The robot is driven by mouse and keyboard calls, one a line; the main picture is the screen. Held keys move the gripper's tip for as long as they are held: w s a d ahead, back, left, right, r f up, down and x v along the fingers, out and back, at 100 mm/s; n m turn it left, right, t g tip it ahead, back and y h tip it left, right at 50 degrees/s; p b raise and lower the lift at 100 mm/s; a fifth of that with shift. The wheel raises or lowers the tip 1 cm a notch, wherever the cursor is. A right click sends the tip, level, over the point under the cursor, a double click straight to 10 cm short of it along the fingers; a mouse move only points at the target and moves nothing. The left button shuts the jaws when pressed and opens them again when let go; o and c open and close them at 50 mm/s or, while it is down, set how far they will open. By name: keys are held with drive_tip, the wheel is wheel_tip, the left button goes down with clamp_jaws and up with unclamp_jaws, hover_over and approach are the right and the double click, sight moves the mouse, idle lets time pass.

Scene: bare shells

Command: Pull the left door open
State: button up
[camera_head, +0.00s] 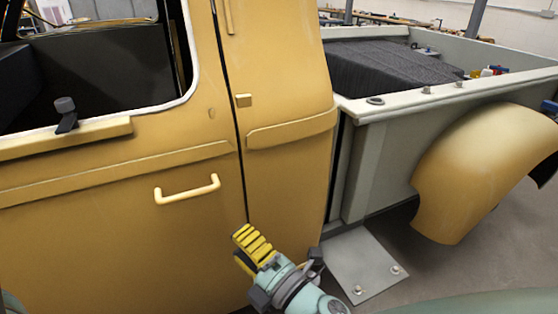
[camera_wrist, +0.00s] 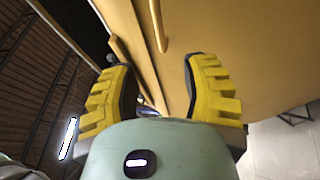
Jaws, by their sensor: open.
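The left door (camera_head: 100,225) is a yellow truck door with an open window frame above. It looks closed, with a narrow dark seam along its right edge. A pale yellow bar handle (camera_head: 188,193) stands out from the door near that edge. My gripper (camera_head: 246,240) is below and to the right of the handle, apart from it, in front of the seam. In the wrist view my gripper (camera_wrist: 158,66) has its two yellow ribbed fingers spread with nothing between them. A yellow bar (camera_wrist: 158,25), apparently the handle, shows beyond the fingertips against the door panel (camera_wrist: 265,45).
A grey truck bed (camera_head: 390,150) with a dark ribbed load (camera_head: 390,65) lies to the right. A yellow fender (camera_head: 475,165) bulges out there. A grey plate (camera_head: 362,262) sits low behind the cab. A small dark knob (camera_head: 65,110) stands at the window sill.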

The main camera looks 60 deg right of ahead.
sight(195, 195)
drive_tip(key=p+x, duration=0.6)
drive_tip(key=x, duration=0.9)
drive_tip(key=shift+s+a+r, duration=0.1)
drive_tip(key=shift+a+r, duration=0.05)
drive_tip(key=shift+w, duration=0.6)
drive_tip(key=shift+o, duration=0.3)
clamp_jaws()
